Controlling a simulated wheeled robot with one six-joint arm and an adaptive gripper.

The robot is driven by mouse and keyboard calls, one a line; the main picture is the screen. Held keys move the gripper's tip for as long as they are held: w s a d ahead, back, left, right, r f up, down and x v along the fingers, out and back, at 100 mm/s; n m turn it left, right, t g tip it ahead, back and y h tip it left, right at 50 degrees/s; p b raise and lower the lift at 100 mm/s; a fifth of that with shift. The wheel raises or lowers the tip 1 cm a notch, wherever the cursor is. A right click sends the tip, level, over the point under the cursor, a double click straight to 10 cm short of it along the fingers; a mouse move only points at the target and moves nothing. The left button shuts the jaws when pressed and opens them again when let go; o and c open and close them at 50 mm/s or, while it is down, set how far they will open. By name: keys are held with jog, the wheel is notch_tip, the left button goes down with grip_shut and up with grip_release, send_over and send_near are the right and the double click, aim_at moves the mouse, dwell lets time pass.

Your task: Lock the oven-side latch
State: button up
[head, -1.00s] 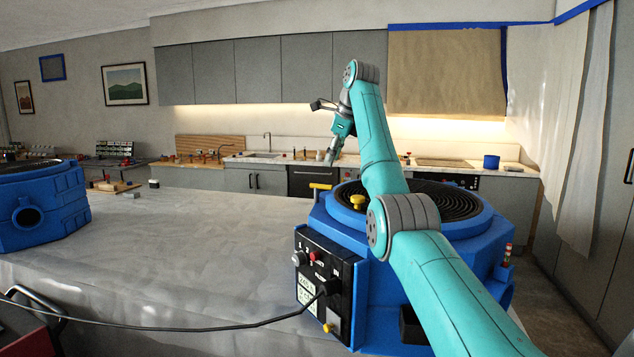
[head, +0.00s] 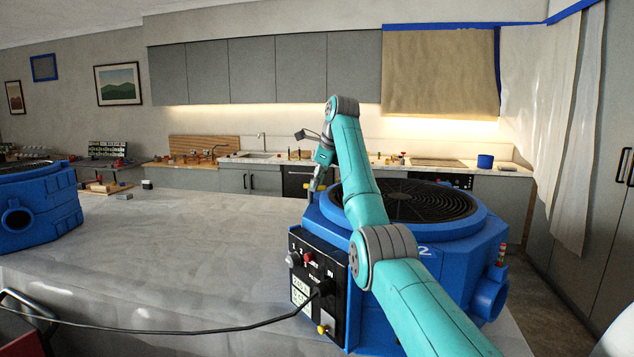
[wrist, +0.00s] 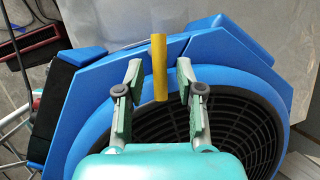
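The big blue drying unit (head: 470,235) stands on the covered counter, with a round black grille on top. Its yellow latch handle (wrist: 159,55) shows in the wrist view as an upright bar at the grille's blue rim. My gripper (wrist: 160,72) is open, one finger on each side of the bar, with a visible gap on both sides. In the head view my gripper (head: 314,187) hangs low over the unit's far left edge, and the latch there is hidden or too small to make out.
A black control panel (head: 318,285) with knobs and a cable is on the unit's near left side. Another blue unit (head: 35,215) stands at the far left. The grey counter (head: 180,240) between them is mostly clear. A dark oven (head: 296,183) is in the back cabinets.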

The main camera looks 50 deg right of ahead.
grip_shut()
jog(key=shift+d+n+y, duration=0.15)
jog(key=shift+n+y, duration=0.15)
jog(key=shift+n, duration=0.45)
jog(key=shift+d+n+y, duration=0.15)
jog(key=shift+n+y, duration=0.15)
jog(key=shift+n, duration=0.45)
jog(key=shift+o, duration=1.4)
grip_release()
jog(key=shift+r, duration=0.1)
jog(key=v, duration=1.1)
jog(key=shift+s+r, duration=0.25)
jog(key=shift+r, duration=0.1)
